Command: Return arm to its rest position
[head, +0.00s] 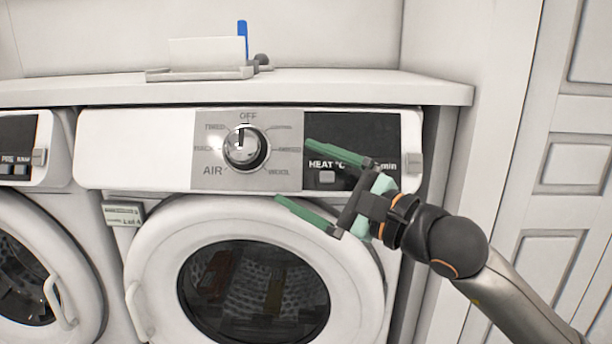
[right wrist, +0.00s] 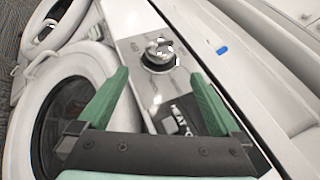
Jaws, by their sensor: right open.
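My right gripper (head: 292,177) is open and empty in front of the dryer's control panel, with its green fingers spread and pointing left. In the right wrist view, the open green fingers (right wrist: 158,92) have the panel between and beyond them. The dryer's silver dial (head: 245,148) is to the left of the fingertips, apart from them as far as I can see. The dial also shows in the right wrist view (right wrist: 158,55). My right arm (head: 455,250) reaches in from the lower right. My left gripper is not in view.
The dryer's round door (head: 150,245) is shut below the panel. A second machine (head: 30,215) stands at the left. A white shelf top (head: 330,88) overhangs the panel and bears a tray (head: 200,74) and a blue item (head: 242,38). A panelled door (head: 570,165) is at the right.

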